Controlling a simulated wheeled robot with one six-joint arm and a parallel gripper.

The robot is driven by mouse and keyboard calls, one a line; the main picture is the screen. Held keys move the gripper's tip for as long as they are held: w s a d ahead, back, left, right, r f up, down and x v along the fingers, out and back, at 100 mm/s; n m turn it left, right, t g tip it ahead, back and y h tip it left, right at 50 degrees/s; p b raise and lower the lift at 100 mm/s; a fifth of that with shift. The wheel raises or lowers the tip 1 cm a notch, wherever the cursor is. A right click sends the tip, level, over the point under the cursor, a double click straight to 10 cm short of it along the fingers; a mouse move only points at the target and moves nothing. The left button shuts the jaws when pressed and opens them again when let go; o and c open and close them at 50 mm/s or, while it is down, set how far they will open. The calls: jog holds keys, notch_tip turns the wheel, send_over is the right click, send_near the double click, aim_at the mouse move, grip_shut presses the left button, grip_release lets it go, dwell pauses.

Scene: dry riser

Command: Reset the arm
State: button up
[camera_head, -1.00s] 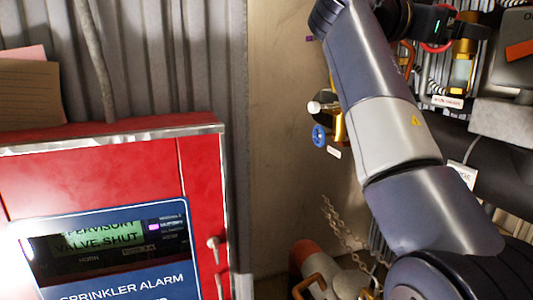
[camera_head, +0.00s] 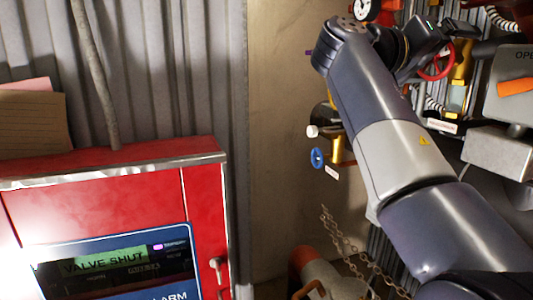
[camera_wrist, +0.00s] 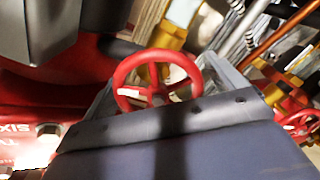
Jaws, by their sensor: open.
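My arm crosses the right half of the head view, rising from the lower right to a joint near the top. My gripper (camera_head: 450,38) is at the upper right, small and partly hidden by my wrist. It is open, and I see nothing held in it. A red handwheel (camera_head: 437,62) shows just below and behind it; I cannot tell the gap between them. In the wrist view a red handwheel (camera_wrist: 157,82) is in the middle, partly covered by a blue-grey surface at the bottom.
A red alarm panel (camera_head: 105,200) with a lit display reading "VALVE SHUT" stands at the left. A small blue-handled valve (camera_head: 318,158) is on the wall left of my arm. A chain (camera_head: 350,245) hangs below. A grey box (camera_head: 512,85) and pipes crowd the right.

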jog(key=n+p, duration=0.2)
jog(key=n, duration=0.3)
jog(key=shift+r, duration=0.1)
jog(key=n+p, duration=0.2)
jog(key=n, duration=0.3)
jog(key=shift+w+f+p, duration=0.1)
jog(key=shift+f+p, duration=0.2)
jog(key=shift+p, duration=0.1)
jog(key=shift+a, duration=0.1)
